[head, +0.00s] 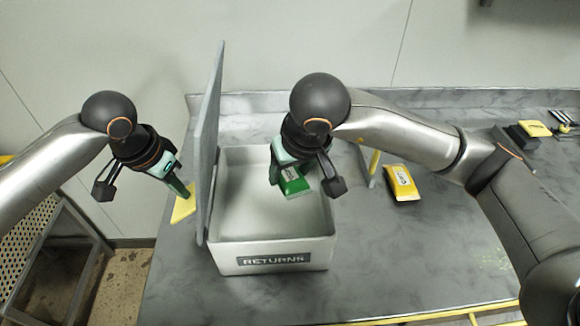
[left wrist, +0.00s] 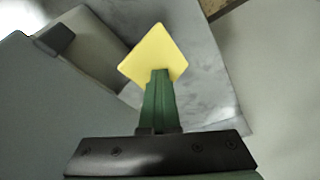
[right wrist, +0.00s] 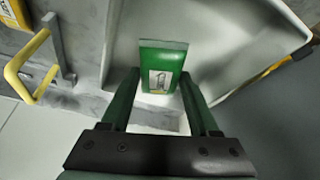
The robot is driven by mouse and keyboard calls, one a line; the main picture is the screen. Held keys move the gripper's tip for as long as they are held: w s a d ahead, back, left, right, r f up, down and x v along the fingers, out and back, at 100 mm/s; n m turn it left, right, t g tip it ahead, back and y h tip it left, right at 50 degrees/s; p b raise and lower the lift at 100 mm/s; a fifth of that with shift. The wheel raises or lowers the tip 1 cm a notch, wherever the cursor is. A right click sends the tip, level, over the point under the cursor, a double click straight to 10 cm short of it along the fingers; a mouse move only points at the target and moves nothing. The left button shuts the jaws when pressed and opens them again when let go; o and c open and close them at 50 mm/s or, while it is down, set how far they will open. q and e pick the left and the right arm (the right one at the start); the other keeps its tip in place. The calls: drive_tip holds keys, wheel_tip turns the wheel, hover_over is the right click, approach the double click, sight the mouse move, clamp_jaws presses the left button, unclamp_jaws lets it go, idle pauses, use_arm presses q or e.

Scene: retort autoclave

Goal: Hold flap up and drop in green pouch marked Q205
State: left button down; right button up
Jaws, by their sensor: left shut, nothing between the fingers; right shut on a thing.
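The white RETURNS bin (head: 285,250) stands on the counter with its grey flap (head: 208,140) upright at its left side. My left gripper (head: 187,190) is shut and empty, just left of the flap; I cannot tell if it touches it. The flap also fills the left of the left wrist view (left wrist: 40,115). My right gripper (head: 290,174) is shut on a green pouch (head: 296,187) over the bin's opening. In the right wrist view the pouch (right wrist: 162,72) sits between the fingertips, with a pale label whose marking is too small to read.
A yellow pouch (head: 403,183) lies on the counter right of the bin, beside a small grey and yellow stand (head: 370,165). A yellow diamond-shaped piece (left wrist: 152,54) lies below my left fingertips. Dark and yellow items (head: 534,128) are at the far right. The bin's visible floor looks empty.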

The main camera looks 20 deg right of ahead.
drive_tip(key=o, duration=1.4)
drive_tip(key=shift+o, duration=0.2)
drive_tip(key=shift+r, duration=0.1)
drive_tip(key=v, duration=1.2)
use_arm(q)
wheel_tip(320, 180, up, 4)
drive_tip(key=p, duration=0.4)
drive_tip(key=shift+d+f, duration=0.1)
drive_tip(key=shift+f, duration=0.15)
wheel_tip(320, 180, up, 12)
drive_tip(key=p, duration=0.2)
drive_tip(key=shift+f, duration=0.25)
use_arm(e)
drive_tip(key=shift+r, duration=2.85)
